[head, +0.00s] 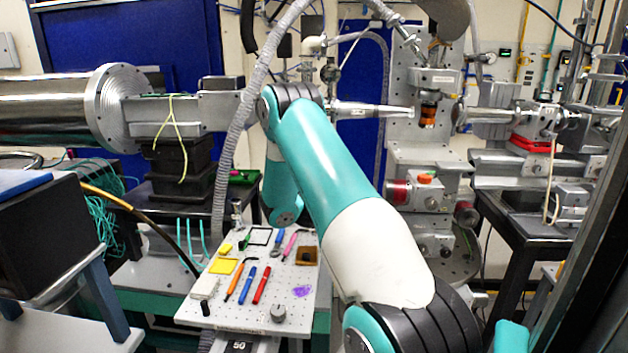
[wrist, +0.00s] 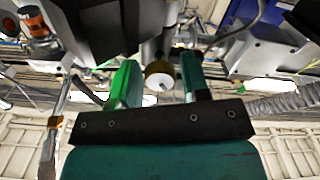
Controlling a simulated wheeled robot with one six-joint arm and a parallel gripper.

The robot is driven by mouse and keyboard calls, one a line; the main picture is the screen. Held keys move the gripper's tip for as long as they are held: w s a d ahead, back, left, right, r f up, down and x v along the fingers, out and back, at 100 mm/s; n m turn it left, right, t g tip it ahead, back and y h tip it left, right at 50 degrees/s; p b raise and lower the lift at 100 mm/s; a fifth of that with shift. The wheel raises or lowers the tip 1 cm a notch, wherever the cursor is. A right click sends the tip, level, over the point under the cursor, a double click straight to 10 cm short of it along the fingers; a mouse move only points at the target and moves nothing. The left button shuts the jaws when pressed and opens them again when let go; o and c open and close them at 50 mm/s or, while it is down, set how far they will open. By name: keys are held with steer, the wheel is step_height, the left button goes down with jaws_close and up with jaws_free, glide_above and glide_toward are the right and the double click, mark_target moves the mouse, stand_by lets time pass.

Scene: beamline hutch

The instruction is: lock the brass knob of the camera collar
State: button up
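In the wrist view a round brass knob (wrist: 159,76) with a pale centre shows between the two fingers of my gripper (wrist: 158,62). The fingers are apart, with a visible gap on each side of the knob, so my gripper is open. Whether the fingertips reach level with the knob in depth I cannot tell. A grey cylindrical part (wrist: 152,47) is just above the knob in the picture; I cannot tell whether it belongs to the camera collar. In the head view my arm hides my gripper, and I cannot make out the knob there.
A perforated board (head: 208,312) with several small tools stands at lower centre. A large steel pipe (head: 50,105) with a flange is at left. A grey corrugated hose (head: 240,120) hangs close beside my arm. Beamline stages (head: 425,185) stand at right.

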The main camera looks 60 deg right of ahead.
steer(key=c, duration=0.6)
steer(key=shift+b, duration=0.3)
steer(key=shift+f+m+b, duration=0.25)
steer(key=shift+m+b, duration=0.25)
steer(key=shift+b, duration=0.5)
steer(key=m+b, duration=0.2)
steer(key=b, duration=0.2)
steer(key=shift+f, duration=0.15)
steer(key=m+b, duration=0.2)
steer(key=b, duration=0.3)
steer(key=shift+s+m, duration=0.1)
steer(key=shift+m, duration=0.2)
steer(key=b, duration=0.1)
steer(key=m+b, duration=0.1)
steer(key=b, duration=0.1)
steer(key=shift+r+m, duration=0.3)
steer(key=shift+r, duration=0.1)
